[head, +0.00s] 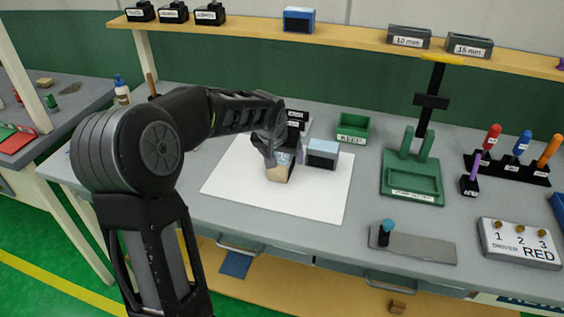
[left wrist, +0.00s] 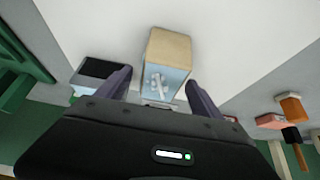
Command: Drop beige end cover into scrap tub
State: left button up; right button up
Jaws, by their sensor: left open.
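A beige block with a pale blue end face (head: 280,173), which looks like the beige end cover, stands on the white sheet (head: 235,180). My left gripper (head: 272,152) is open just above and beside it, partly hiding it in the head view. In the left wrist view the block (left wrist: 168,46) shows ahead, between the two spread fingers (left wrist: 158,84); I cannot tell whether they touch it. A small green open tub (head: 352,128) stands behind the sheet; its label is too small to read, so I cannot tell whether it is the scrap tub. My right gripper is not seen.
A blue-grey box (head: 323,154) stands close right of the block. Dark labelled boxes (head: 297,117) are behind my gripper. A green fixture (head: 412,178), a grey plate with a blue-topped knob (head: 420,246) and a tool rack (head: 508,168) stand right. The sheet's front is clear.

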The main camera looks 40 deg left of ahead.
aim_at(284, 158)
pick_arm(q)
jog(key=x, duration=0.3)
jog(key=shift+w+a+f, duration=0.1)
jog(key=shift+f, duration=0.1)
jog(key=shift+c, duration=0.5)
grip_shut()
dwell(0.5)
jog(key=shift+r, duration=0.15)
notch_tip(284, 158, up, 10)
jog(key=shift+f, duration=0.1)
dwell(0.3)
dwell(0.4)
